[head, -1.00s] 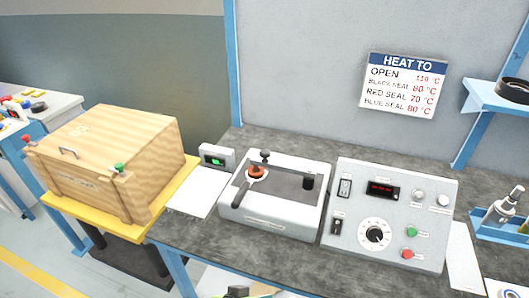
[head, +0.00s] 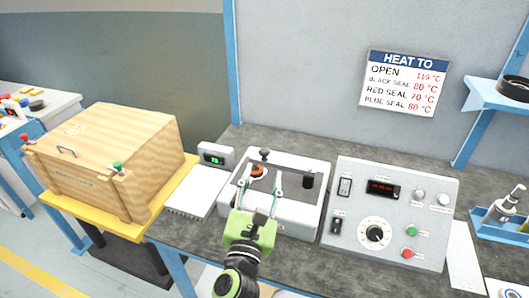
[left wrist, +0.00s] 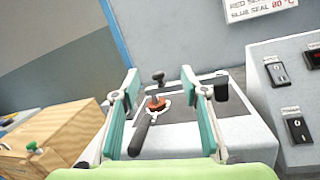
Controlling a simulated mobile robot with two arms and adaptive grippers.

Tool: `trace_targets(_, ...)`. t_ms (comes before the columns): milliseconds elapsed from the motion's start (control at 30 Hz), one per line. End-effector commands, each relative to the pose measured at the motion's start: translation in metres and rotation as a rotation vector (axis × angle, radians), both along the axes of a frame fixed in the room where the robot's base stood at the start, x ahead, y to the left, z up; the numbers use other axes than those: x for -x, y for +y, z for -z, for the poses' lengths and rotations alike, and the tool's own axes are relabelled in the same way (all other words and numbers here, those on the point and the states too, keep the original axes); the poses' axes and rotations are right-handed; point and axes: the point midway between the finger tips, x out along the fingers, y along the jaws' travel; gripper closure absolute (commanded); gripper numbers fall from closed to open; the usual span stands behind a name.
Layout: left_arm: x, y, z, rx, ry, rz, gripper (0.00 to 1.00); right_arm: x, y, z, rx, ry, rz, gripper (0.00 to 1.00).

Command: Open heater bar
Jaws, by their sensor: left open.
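The white sealing machine (head: 288,215) stands on the bench with a dark top plate. Its black bar handle, which looks like the heater bar, shows in the left wrist view (left wrist: 142,133), with an orange-red ring (left wrist: 156,104) and a black knob (left wrist: 158,77) behind it. In the head view my gripper hides most of the handle; the ring (head: 259,171) shows between the fingers. My left gripper (head: 261,182) is open and empty, in front of and above the machine, its fingers to either side of the handle. I see no contact. My right gripper is out of view.
A control box (head: 390,212) with dial and buttons stands close on the machine's right. A small green-lit display (head: 214,158) is at its left. A wooden crate (head: 110,160) sits further left. A wall sign (head: 403,83) lists heating temperatures.

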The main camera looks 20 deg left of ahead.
Motion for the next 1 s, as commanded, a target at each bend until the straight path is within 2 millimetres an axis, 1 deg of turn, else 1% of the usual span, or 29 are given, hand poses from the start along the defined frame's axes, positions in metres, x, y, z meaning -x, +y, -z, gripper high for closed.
trace_targets(33,-0.004,0.004,0.01,0.084,0.033,-0.02,0.6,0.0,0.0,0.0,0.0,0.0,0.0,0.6)
trace_targets(100,-0.006,0.008,0.025,0.173,0.074,-0.041,0.6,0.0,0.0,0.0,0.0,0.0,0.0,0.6)
trace_targets(200,-0.009,0.01,0.035,0.237,0.104,-0.058,0.6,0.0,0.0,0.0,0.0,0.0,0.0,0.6)
trace_targets(267,-0.012,0.011,0.036,0.25,0.11,-0.061,0.6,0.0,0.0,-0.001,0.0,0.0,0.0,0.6)
trace_targets(367,-0.022,0.014,0.036,0.249,0.111,-0.062,0.6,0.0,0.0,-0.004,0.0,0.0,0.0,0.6)
trace_targets(467,-0.039,0.017,0.034,0.248,0.108,-0.061,0.6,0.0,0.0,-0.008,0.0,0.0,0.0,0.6)
trace_targets(800,-0.108,0.03,0.035,0.246,0.109,-0.061,0.6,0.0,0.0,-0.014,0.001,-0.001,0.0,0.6)
trace_targets(900,-0.124,0.033,0.036,0.246,0.109,-0.061,0.6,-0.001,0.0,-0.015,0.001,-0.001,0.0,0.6)
trace_targets(1000,-0.134,0.035,0.036,0.245,0.109,-0.06,0.6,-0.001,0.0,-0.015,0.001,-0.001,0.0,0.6)
